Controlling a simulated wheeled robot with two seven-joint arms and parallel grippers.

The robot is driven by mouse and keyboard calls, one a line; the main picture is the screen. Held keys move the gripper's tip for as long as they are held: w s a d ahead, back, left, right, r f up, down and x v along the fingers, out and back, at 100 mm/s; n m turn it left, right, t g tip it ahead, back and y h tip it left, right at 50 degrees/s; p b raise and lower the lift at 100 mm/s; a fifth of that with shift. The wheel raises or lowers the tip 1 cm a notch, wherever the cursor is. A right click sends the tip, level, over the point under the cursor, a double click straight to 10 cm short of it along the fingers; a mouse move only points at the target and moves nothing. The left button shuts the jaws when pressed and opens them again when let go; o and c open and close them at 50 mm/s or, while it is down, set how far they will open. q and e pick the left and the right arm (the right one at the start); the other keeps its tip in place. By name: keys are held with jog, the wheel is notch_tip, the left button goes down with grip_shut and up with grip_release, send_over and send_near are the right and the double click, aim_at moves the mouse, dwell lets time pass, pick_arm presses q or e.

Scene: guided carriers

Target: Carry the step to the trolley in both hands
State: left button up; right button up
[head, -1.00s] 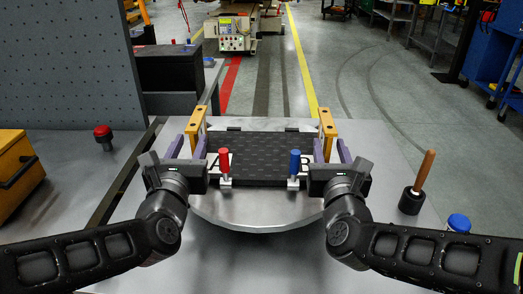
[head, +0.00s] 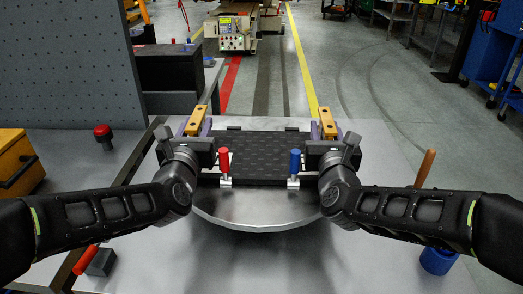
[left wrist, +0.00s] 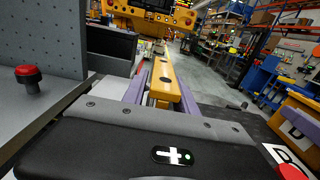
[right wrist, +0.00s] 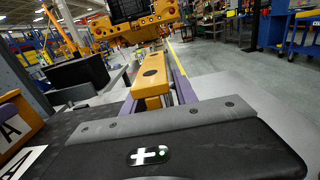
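The step is a dark, textured flat platform (head: 262,158) on a round metal plate (head: 262,212), with a yellow bar standing at each side. My left gripper (head: 195,127) has its purple fingers on either side of the left yellow bar (left wrist: 163,75). My right gripper (head: 322,130) straddles the right yellow bar (right wrist: 152,80) the same way. Both look open, with narrow gaps beside the bars. The letter labels at the platform's ends are mostly hidden by my grippers in the head view. A cream wheeled unit (head: 232,36), possibly the trolley, stands far ahead.
A red-handled lever (head: 224,163) and a blue-handled lever (head: 295,163) stand at the platform's front edge. A grey pegboard (head: 65,60) and red button (head: 103,133) are left. A wooden handle (head: 426,167) and blue container (head: 437,262) are right.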

pick_arm(q)
grip_shut()
pick_arm(e)
grip_shut()
dwell(0.9)
pick_arm(q)
jog(key=shift+w+r, duration=0.1)
jog(key=shift+r, duration=0.35)
pick_arm(e)
jog(key=shift+w+r, duration=0.1)
jog(key=shift+r, duration=0.35)
